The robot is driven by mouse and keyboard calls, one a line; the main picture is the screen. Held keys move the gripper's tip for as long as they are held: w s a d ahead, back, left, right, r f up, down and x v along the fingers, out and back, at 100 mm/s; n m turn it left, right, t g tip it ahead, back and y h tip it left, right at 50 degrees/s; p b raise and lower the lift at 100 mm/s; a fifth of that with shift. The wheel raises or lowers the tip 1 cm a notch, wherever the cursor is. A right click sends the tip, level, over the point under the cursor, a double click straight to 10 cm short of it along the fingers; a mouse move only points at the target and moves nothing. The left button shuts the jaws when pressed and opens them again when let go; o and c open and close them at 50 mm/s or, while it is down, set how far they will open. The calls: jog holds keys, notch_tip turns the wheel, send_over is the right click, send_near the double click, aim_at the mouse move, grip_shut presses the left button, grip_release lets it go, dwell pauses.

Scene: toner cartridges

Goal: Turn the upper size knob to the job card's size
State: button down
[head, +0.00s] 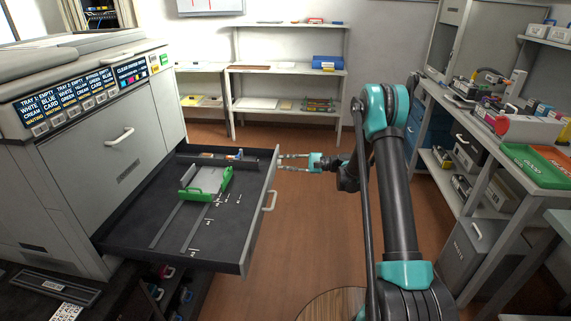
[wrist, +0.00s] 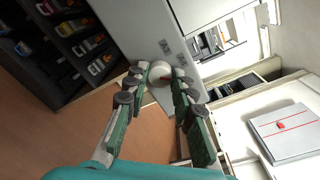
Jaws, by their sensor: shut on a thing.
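In the head view my gripper (head: 281,162) is at the far end of the open tray's front panel (head: 262,215); the knob cannot be made out there. I cannot tell which sheet is the job card.
The open tray holds a green paper guide (head: 207,194) with a pale block. The copier's display (head: 75,92) stands at left. A shelf unit (head: 290,80) is at the back. A rack with a green tray (head: 533,166) stands at right. Wooden floor is clear between.

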jog(key=shift+m, duration=1.2)
jog(key=c, duration=1.3)
grip_release()
jog(key=shift+o, duration=0.2)
jog(key=shift+d, duration=0.1)
jog(key=d, duration=1.2)
jog(key=shift+r, duration=0.25)
jog(key=shift+s, duration=0.1)
jog(key=shift+a+r, duration=0.1)
